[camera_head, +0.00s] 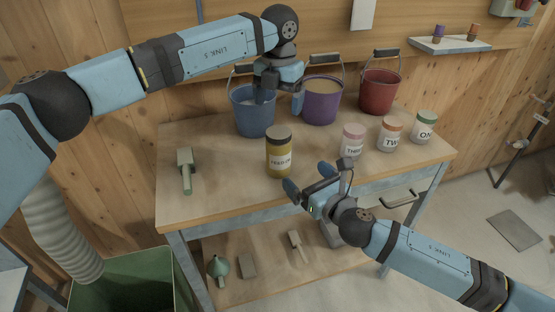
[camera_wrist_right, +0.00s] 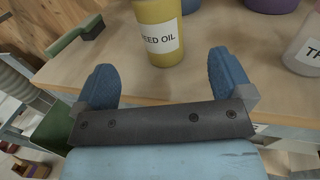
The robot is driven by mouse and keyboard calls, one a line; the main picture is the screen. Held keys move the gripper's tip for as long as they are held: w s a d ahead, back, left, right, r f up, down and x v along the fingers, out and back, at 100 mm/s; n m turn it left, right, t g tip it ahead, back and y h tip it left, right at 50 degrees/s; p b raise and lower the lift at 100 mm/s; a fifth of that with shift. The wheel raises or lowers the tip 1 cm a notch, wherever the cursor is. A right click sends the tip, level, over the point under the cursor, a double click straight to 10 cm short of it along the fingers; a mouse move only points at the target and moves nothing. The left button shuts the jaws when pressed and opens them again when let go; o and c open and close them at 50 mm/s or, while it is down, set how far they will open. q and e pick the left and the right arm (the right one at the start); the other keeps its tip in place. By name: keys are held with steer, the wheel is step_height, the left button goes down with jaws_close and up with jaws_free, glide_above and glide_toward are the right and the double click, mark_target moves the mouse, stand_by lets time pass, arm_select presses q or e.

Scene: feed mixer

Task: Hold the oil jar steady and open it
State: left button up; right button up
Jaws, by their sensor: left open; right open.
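The oil jar (camera_head: 279,158) is yellow with a dark lid and a white label, upright near the front of the workbench (camera_head: 225,205). In the right wrist view the jar (camera_wrist_right: 155,22) shows its "FEED OIL" label, with its top cut off by the frame edge. My right gripper (camera_head: 308,186) is open and empty at the bench's front edge, in front of the jar and apart from it. Its two blue fingers (camera_wrist_right: 167,80) are spread, pointing toward the jar. My left gripper (camera_head: 281,94) is open, above and behind the jar, near the blue bucket, not touching the jar.
Blue (camera_head: 252,115), purple (camera_head: 321,106) and red (camera_head: 379,92) buckets stand at the back. Jars labelled THREE (camera_head: 351,143), TWO (camera_head: 390,135) and ONE (camera_head: 424,127) stand right of the oil jar. A green-handled tool (camera_head: 186,172) lies at the left. A green bin (camera_head: 125,285) stands below.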

mark_target(278, 150)
steer(key=x, duration=1.2)
steer(key=shift+w+a+r, duration=0.1)
steer(key=shift+w, duration=0.1)
steer(key=c, duration=1.8)
arm_select(q)
steer(key=m, duration=1.3)
steer(key=shift+m, duration=0.4)
steer(key=m, duration=0.6)
steer(key=shift+m, duration=0.3)
steer(key=m, duration=0.6)
steer(key=shift+f, duration=0.1)
steer(key=shift+m, duration=0.3)
steer(key=shift+f, duration=3.95)
